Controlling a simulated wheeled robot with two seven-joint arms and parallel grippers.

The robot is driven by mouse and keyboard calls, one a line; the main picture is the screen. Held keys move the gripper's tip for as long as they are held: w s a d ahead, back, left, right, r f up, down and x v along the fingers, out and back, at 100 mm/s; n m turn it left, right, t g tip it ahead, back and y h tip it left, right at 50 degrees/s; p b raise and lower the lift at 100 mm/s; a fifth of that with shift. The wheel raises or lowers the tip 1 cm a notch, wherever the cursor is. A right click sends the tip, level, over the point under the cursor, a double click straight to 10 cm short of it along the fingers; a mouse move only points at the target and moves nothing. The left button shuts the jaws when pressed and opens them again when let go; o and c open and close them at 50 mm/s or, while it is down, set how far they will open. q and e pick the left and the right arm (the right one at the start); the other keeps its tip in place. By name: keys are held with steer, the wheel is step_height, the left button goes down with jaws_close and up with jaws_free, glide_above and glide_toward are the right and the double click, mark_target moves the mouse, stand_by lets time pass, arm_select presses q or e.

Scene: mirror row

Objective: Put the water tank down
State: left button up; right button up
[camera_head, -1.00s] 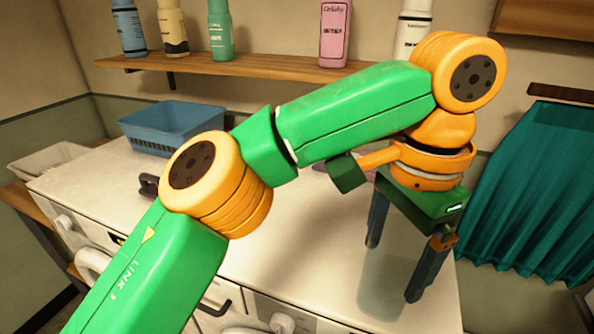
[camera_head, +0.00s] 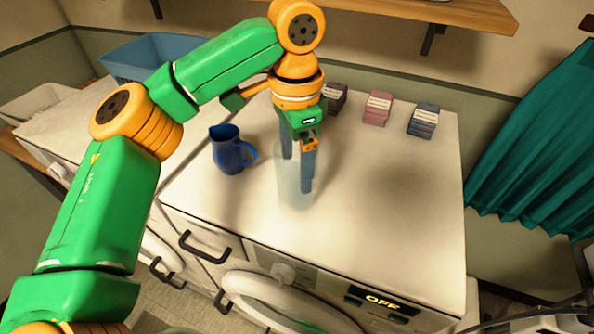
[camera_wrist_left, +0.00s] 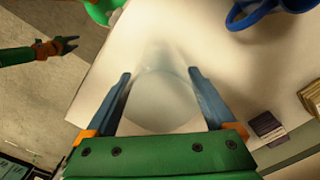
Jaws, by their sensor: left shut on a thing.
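The water tank (camera_head: 293,192) is a clear, faintly tinted vessel, hard to make out against the pale top. My left gripper (camera_head: 297,172) is shut on it, with one dark finger on each side. The tank is over the white machine top, near its front left part; I cannot tell whether its base touches the surface. In the left wrist view the tank (camera_wrist_left: 163,100) shows between the two fingers (camera_wrist_left: 161,74). My right gripper (camera_wrist_left: 74,45) is small at the left of that view, empty, its fingers apart.
A blue jug (camera_head: 230,152) stands close left of the tank. Dark, pink and blue-grey small boxes (camera_head: 377,108) stand along the back. The middle and right of the white top (camera_head: 400,200) are clear. A blue basket (camera_head: 140,56) is at the back left, a teal curtain (camera_head: 545,140) at right.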

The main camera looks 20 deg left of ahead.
arm_select(q)
steer(key=shift+s+d+f+p, duration=0.1)
steer(key=shift+s+f+p, duration=0.1)
steer(key=shift+f, duration=0.35)
steer(key=shift+s+f+p, duration=0.1)
steer(key=shift+s+f, duration=0.05)
steer(key=shift+f, duration=0.45)
steer(key=shift+w+f, duration=0.1)
steer(key=shift+w, duration=0.05)
steer(key=o, duration=1.2)
steer(key=shift+c, duration=0.2)
step_height(320, 180, up, 5)
steer(key=shift+r+b, duration=0.1)
steer(key=shift+b, duration=0.25)
step_height(320, 180, up, 7)
steer(key=p, duration=0.3)
